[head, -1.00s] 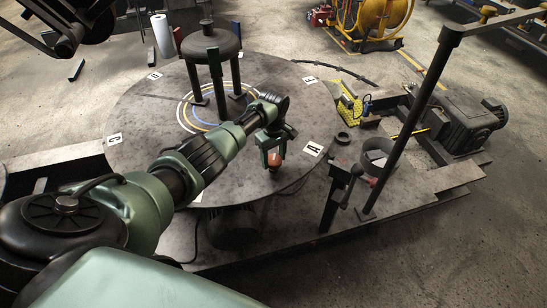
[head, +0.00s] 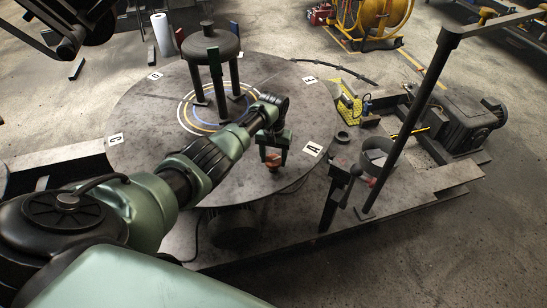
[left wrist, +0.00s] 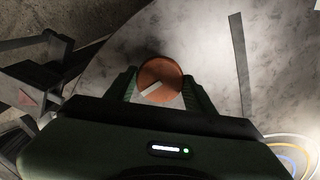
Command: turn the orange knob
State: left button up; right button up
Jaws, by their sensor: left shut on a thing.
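The orange knob (head: 273,161) is at the near right edge area of the round grey table, close to the label A. My left gripper (head: 274,156) reaches down over it, with one finger on each side, and is shut on it. In the left wrist view the knob (left wrist: 159,73) shows as a round orange disc with a pale slanted line on its face. It sits between the two green fingers (left wrist: 160,88). The knob's underside is hidden. My right gripper is not in view.
The round table (head: 145,115) carries a dark domed vessel on legs (head: 210,45). A black upright post (head: 410,125), a clamp-like stand (head: 338,190) and a motor (head: 468,122) stand to the right. Bare floor lies at the lower right.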

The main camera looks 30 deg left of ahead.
aim_at(274, 159)
pick_arm(q)
jog(key=m, duration=0.4)
jog(key=shift+m, duration=0.3)
jog(key=m, duration=0.4)
jog(key=shift+m, duration=0.4)
jog(key=o, duration=1.4)
jog(key=shift+r, duration=0.55)
notch_tip(274, 159, up, 7)
jog(key=shift+f+b, duration=0.15)
jog(key=shift+b, duration=0.15)
